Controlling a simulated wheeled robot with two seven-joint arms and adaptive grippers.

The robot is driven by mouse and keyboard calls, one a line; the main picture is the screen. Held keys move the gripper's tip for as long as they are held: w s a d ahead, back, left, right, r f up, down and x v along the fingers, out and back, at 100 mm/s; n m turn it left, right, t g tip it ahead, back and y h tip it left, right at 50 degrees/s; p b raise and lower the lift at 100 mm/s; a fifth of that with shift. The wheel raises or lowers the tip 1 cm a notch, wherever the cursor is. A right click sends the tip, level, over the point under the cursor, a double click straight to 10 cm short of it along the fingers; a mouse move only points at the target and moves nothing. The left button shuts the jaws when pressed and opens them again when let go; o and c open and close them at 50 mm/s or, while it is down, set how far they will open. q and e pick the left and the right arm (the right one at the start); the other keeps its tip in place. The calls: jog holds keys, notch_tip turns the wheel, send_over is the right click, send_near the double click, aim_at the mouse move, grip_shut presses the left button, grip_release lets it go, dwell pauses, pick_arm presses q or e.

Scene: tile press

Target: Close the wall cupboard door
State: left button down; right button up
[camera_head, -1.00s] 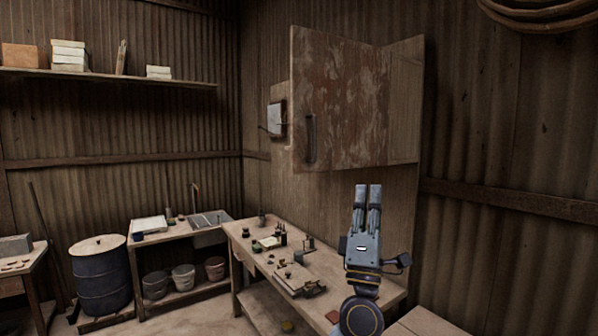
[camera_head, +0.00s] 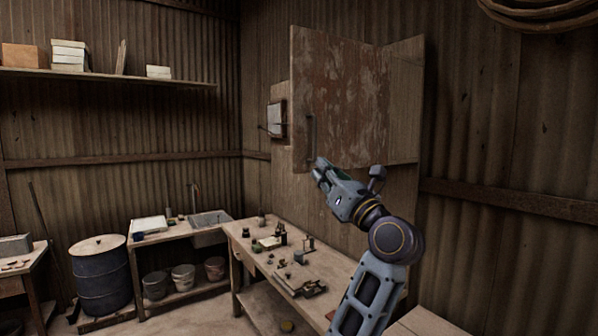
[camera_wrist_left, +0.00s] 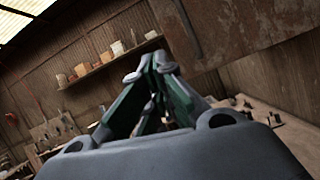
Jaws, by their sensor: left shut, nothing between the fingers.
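The wall cupboard (camera_head: 404,110) hangs on the corrugated wall above the bench. Its worn wooden door (camera_head: 345,95) stands open, swung out from the cupboard, with a dark vertical handle (camera_head: 310,130) near its left edge. My left gripper (camera_head: 318,163) is shut and empty, and points up and left at the lower part of the door by the handle. In this view it overlaps the door's lower edge; I cannot tell whether it touches. In the left wrist view the closed fingers (camera_wrist_left: 157,65) show, with the door (camera_wrist_left: 215,28) beyond at upper right. My right gripper is not in view.
A bench (camera_head: 245,245) with several small tools and bottles runs below the cupboard. A grey wall box (camera_head: 276,118) is left of the door. A sink bench (camera_head: 190,228), a barrel (camera_head: 100,275) and a shelf (camera_head: 110,76) are further left.

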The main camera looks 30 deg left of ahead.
pick_arm(q)
jog(key=shift+w+d+f+n+g+h, duration=0.15)
jog(key=shift+d+f+n+g+h, duration=0.1)
jog(key=shift+h, duration=0.5)
jog(key=shift+w+d+f+n+g+h, duration=0.15)
jog(key=shift+w+f+n+h, duration=0.1)
jog(key=shift+h, duration=0.55)
jog(key=shift+w+d+f+n+g+h, duration=0.15)
jog(key=shift+f+n+g+h, duration=0.1)
jog(key=shift+h, duration=0.5)
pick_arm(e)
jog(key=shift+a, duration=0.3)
pick_arm(q)
jog(key=shift+a, duration=0.2)
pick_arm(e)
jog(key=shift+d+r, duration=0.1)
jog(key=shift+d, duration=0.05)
pick_arm(q)
jog(key=p, duration=0.3)
send_near(294, 169)
jog(key=shift+x, duration=1.55)
jog(key=shift+p+x, duration=0.85)
jog(key=shift+x, duration=0.7)
jog(key=shift+w+a, duration=0.2)
jog(key=shift+a, duration=0.2)
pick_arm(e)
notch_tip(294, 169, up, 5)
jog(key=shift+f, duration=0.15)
